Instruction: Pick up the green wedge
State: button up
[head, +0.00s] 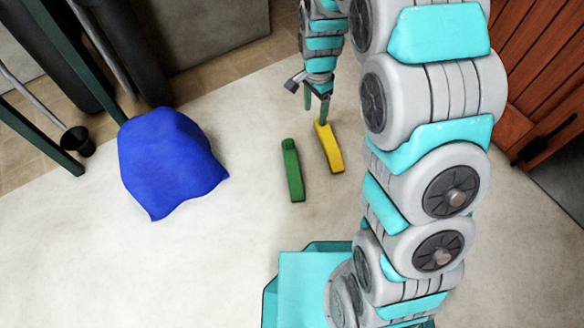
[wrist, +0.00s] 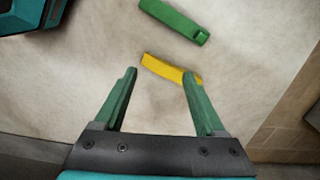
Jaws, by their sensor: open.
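A green wedge (head: 292,170) lies on the pale floor in the middle of the head view, left of a yellow wedge (head: 329,147). In the wrist view the green wedge (wrist: 174,21) lies at the top, beyond the yellow wedge (wrist: 167,69). My gripper (wrist: 159,75) is open with nothing held between its fingers. The yellow wedge shows between and just past the fingertips, and the right fingertip covers part of its end. In the head view my gripper (head: 316,104) is above the far end of the yellow wedge. Its height above the floor is hard to tell.
A blue cloth (head: 168,160) drapes over something at the left. Dark green posts and a black cup-shaped end (head: 78,142) stand beyond it. A reddish wooden structure (head: 545,75) is at the right. The floor around the green wedge is clear on its left and near sides.

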aim_at(289, 141)
jog(key=w+a+f+m+b, duration=0.1)
jog(key=w+a+f, duration=0.1)
jog(key=f, duration=0.4)
jog(key=w+a+f+m, duration=0.2)
jog(key=w+f, duration=0.1)
jog(key=f, duration=0.4)
jog(key=w+a+f+m+b, duration=0.1)
jog(key=w+a+f, duration=0.1)
jog(key=f, duration=0.4)
jog(key=shift+w+a+f+m+t+b, duration=0.2)
jog(key=shift+w+a+m+t+b, duration=0.15)
jog(key=shift+a, duration=0.2)
notch_tip(289, 141, down, 2)
jog(key=shift+s+f, duration=0.1)
jog(key=shift+f, duration=0.15)
jog(key=shift+w+a+f+b, duration=0.15)
jog(key=shift+f+b, duration=0.1)
jog(key=shift+f, duration=1.05)
jog(key=shift+w+a+f+b, duration=0.1)
jog(key=shift+f+b, duration=0.1)
jog(key=shift+f, duration=1.1)
jog(key=shift+c, duration=0.4)
grip_shut()
